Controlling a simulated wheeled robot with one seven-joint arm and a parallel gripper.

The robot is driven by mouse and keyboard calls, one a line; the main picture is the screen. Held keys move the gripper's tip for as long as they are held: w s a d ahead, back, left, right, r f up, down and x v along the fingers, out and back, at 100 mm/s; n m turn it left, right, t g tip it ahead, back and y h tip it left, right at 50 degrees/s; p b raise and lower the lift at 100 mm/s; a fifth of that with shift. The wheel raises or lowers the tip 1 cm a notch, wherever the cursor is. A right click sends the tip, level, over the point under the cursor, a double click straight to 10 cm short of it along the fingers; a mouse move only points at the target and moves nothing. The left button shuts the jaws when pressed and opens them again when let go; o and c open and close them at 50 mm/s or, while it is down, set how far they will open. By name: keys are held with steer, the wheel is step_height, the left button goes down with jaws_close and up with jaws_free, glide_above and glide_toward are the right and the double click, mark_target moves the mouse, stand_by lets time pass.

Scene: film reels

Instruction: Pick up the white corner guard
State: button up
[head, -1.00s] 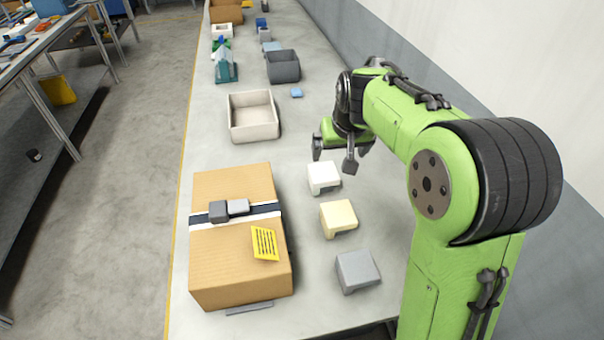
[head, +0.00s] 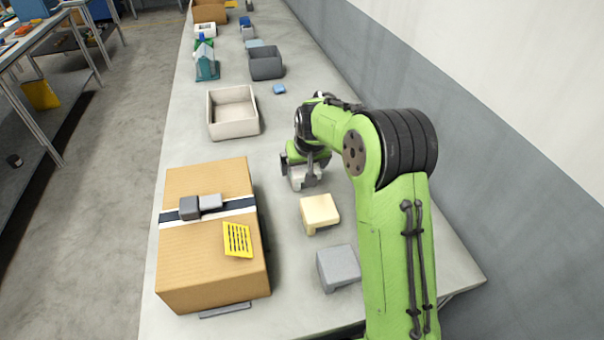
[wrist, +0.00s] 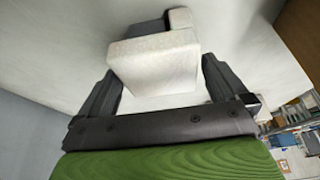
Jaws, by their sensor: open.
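The white corner guard (head: 297,175) stands on the long grey table, mostly covered by my gripper in the head view. My gripper (head: 303,182) is low over it, with its fingers pointing down. In the wrist view the guard (wrist: 155,62) is a pale block between the two dark fingers of my gripper (wrist: 160,72). The fingers are apart, one on each side, with a gap showing to the guard at least on the left. Whether a finger touches it I cannot tell.
A cream corner guard (head: 320,213) and a grey one (head: 338,268) stand nearer on the table (head: 275,235). A large cardboard box (head: 205,260) is to the left. An open beige bin (head: 233,132), a small blue block (head: 279,89) and a dark grey bin (head: 266,68) lie beyond.

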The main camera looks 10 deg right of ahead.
steer(key=shift+x, duration=1.25)
steer(key=shift+s+r, duration=0.1)
steer(key=shift+r, duration=0.05)
steer(key=c, duration=0.9)
step_height(320, 180, up, 10)
steer(key=p, duration=0.3)
